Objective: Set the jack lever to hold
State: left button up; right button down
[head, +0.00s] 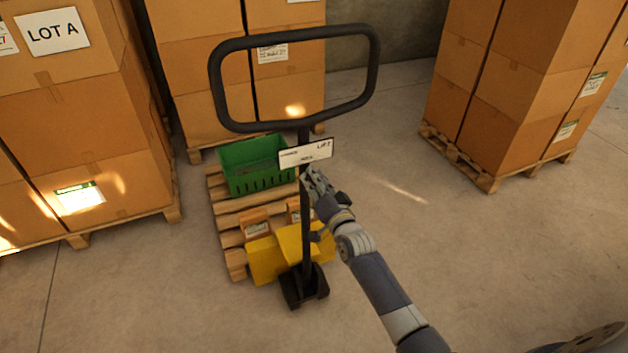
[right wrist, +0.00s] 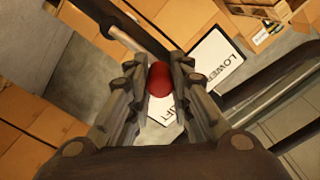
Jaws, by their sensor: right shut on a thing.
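The yellow pallet jack (head: 290,252) stands with its black handle (head: 304,205) upright and a closed loop at the top. A white label plate (head: 306,153) is on the handle below the loop, with LIFT at its right end. In the right wrist view the plate (right wrist: 222,62) reads LOWER, and LIFT partly shows. The lever's red knob (right wrist: 159,79) is between the fingers of my right gripper (right wrist: 160,82), which is shut on it. In the head view my right gripper (head: 314,180) is just below the plate and hides the knob. I cannot tell which mark the lever points at.
A pallet (head: 228,222) behind the jack carries a green crate (head: 256,163) and small boxes. Stacked cartons (head: 95,130) stand at left, more cartons (head: 205,90) behind, and others (head: 515,80) at right. The floor (head: 420,230) is clear to the right of the jack.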

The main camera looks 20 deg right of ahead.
jog(key=c, duration=1.4)
grip_release()
jog(key=s, duration=1.2)
jog(key=shift+d, duration=0.3)
